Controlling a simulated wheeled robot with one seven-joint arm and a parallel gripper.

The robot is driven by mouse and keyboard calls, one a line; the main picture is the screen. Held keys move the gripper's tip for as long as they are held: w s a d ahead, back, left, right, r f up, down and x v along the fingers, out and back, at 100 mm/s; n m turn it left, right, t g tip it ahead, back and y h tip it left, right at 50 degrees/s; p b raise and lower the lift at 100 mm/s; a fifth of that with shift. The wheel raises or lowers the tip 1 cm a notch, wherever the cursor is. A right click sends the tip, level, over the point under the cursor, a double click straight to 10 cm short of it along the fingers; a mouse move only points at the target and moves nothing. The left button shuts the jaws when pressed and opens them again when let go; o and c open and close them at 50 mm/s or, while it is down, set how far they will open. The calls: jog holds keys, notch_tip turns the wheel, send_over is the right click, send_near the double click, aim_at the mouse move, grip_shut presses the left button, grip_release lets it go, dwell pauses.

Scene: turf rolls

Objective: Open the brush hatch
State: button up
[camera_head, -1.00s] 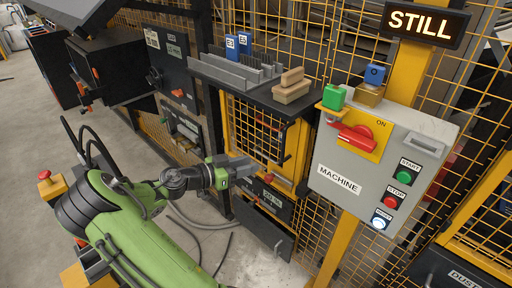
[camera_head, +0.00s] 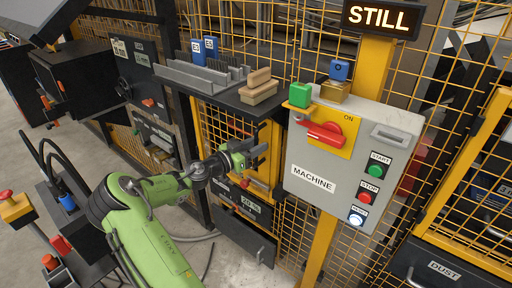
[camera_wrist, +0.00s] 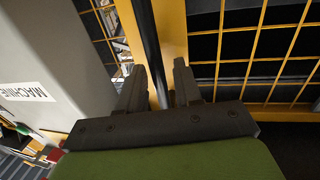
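A hatch with a yellow frame and wire mesh (camera_head: 209,133) stands under the dark shelf in the head view, and it looks closed. No label naming it is readable. A black upright bar (camera_head: 276,148), which looks like its handle, is at its right side. My gripper (camera_head: 262,150) is in front of the hatch's right side, close to this bar. In the wrist view my gripper (camera_wrist: 160,85) has its two fingers apart. The black bar (camera_wrist: 150,40) runs between or just beyond them beside a yellow post. Whether the fingers touch it cannot be told.
A grey machine box (camera_head: 345,150) with a red switch and buttons stands close to the right of my gripper. The dark shelf (camera_head: 225,92) above holds a wooden brush (camera_head: 259,86) and blue blocks. A dark drawer (camera_head: 243,238) is below.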

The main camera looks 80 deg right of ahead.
jog(key=shift+d, duration=0.1)
grip_shut()
dwell(0.3)
